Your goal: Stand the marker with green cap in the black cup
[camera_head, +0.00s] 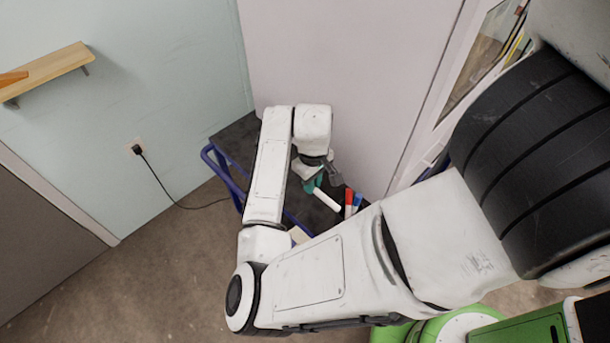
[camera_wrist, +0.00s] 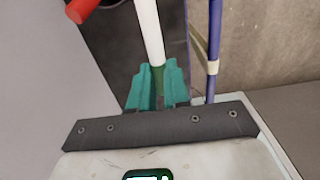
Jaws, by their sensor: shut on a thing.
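The marker with green cap has a white body (camera_head: 327,200) and shows in the wrist view (camera_wrist: 149,30), its green cap end (camera_wrist: 157,78) between my fingers. My gripper (camera_wrist: 154,85) has teal fingers and is shut on this green end; the white body points away from it. In the head view my gripper (camera_head: 312,185) is over the dark cart top. The marker is tilted there, its white end towards the red and blue markers. I cannot make out the black cup clearly; my arm covers part of that area.
A red marker (camera_head: 348,198) and a blue marker (camera_head: 357,202) stand close to the held marker's white end. A red end (camera_wrist: 82,9) shows at the wrist view's upper left. The cart (camera_head: 234,137) has a blue rail (camera_head: 222,172) and stands against the wall.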

